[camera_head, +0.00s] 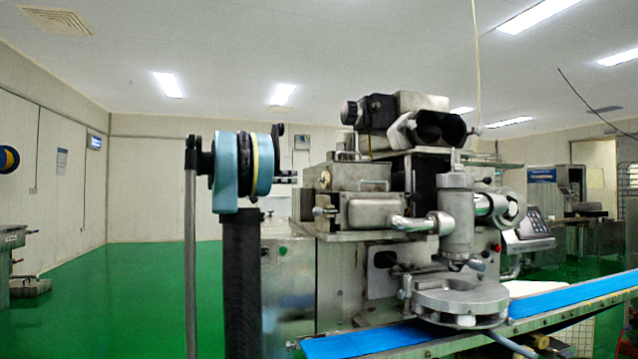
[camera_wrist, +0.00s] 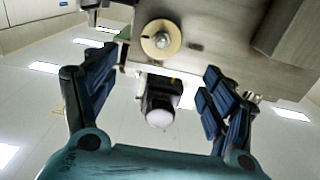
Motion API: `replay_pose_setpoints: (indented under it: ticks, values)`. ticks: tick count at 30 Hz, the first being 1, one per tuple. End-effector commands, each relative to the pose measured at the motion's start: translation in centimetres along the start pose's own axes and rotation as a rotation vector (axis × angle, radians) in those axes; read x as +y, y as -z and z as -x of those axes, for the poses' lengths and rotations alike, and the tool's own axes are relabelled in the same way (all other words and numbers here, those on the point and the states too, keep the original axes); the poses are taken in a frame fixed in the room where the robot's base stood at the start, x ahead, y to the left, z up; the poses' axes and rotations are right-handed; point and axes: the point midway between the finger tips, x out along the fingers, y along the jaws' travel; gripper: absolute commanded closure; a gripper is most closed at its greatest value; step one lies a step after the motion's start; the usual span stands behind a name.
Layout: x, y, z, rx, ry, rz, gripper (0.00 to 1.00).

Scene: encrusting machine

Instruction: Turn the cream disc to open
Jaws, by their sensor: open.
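The cream disc (camera_wrist: 161,38) is a small round knob with a metal bolt at its centre, on a flat metal face of the machine. In the head view it is a small pale yellowish round (camera_head: 325,179) on the left side of the upper metal box. My gripper (camera_wrist: 157,82) is open and empty in the wrist view, with its dark blue finger pads wide apart. The disc shows beyond the fingertips, between them and higher in the picture; nothing touches it. In the head view my arm's teal part is left of the machine, and the fingers cannot be made out.
The encrusting machine (camera_head: 375,210) has pipes and a round plate (camera_head: 460,301) at its lower front. A blue conveyor belt (camera_head: 365,341) runs below. In the wrist view a dark fitting with a pale round end (camera_wrist: 160,105) shows below the disc. Green floor is open at left.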

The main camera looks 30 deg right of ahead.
Motion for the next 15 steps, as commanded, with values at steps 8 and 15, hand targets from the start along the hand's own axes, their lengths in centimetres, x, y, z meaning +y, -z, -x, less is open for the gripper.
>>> replay_pose_setpoints:
  ticks: [8,15]
  values:
    - [0.0,0.0,-4.6,-0.001,0.001,0.001,0.23]
    - [0.0,0.0,-8.6,-0.001,0.003,0.001,0.23]
